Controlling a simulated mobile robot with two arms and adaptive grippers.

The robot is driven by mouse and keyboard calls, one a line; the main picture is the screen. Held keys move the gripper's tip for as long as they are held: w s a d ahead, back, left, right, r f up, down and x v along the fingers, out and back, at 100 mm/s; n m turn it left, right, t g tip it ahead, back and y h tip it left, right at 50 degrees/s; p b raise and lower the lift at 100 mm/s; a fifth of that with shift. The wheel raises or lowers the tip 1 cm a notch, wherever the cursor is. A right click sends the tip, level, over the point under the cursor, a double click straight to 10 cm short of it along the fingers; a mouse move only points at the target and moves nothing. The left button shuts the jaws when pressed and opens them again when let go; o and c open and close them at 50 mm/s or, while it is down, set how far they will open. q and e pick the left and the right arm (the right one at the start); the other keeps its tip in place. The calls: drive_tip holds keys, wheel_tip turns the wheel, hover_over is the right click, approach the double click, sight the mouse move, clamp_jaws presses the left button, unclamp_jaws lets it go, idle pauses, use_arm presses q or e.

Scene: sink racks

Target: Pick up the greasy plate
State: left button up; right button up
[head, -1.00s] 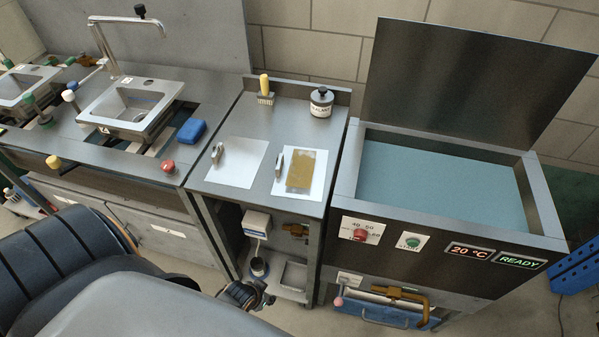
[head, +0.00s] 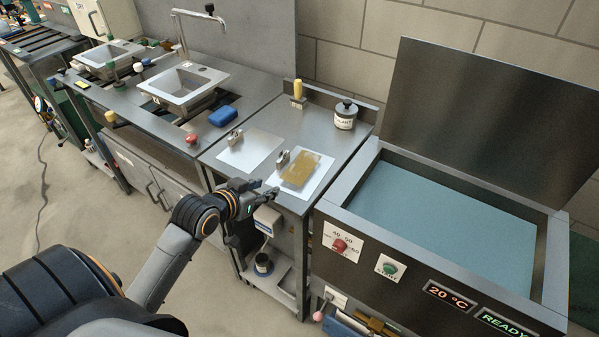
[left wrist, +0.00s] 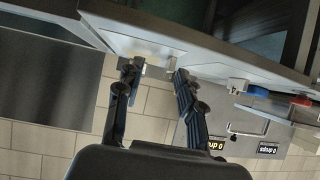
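The greasy plate (head: 300,170) is a flat rectangular piece with a brownish-yellow coating. It lies on the right white square (head: 317,187) of the middle counter in the head view, with a small metal handle-like piece (head: 282,158) at its left. My left gripper (head: 262,191) is at the counter's front edge, to the left of the plate and nearer to me, apart from it. In the left wrist view its fingers (left wrist: 157,76) are spread with nothing seen between them. My right gripper is not in view.
A second white square (head: 250,150) with a metal piece (head: 234,137) lies to the left. A yellow-handled brush (head: 298,92) and a labelled jar (head: 345,115) stand behind. The blue-filled tank (head: 440,225) with raised lid is at right; sinks (head: 185,85) and a blue sponge (head: 222,116) are left.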

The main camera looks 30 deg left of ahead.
sight(280, 154)
use_arm(q)
drive_tip(key=shift+t, duration=0.7)
drive_tip(key=a+r, duration=0.1)
drive_tip(key=w+a+r, duration=0.2)
drive_tip(key=r, duration=0.1)
drive_tip(key=shift+a, duration=0.25)
drive_tip(key=x, duration=0.8)
drive_tip(key=shift+w+p, duration=0.1)
drive_tip(key=shift+p, duration=0.25)
drive_tip(key=p+x, duration=0.1)
drive_tip(key=x, duration=0.4)
drive_tip(key=shift+w+d+f, duration=0.1)
drive_tip(key=shift+w+f, duration=0.05)
drive_tip(key=shift+w, duration=0.05)
clamp_jaws()
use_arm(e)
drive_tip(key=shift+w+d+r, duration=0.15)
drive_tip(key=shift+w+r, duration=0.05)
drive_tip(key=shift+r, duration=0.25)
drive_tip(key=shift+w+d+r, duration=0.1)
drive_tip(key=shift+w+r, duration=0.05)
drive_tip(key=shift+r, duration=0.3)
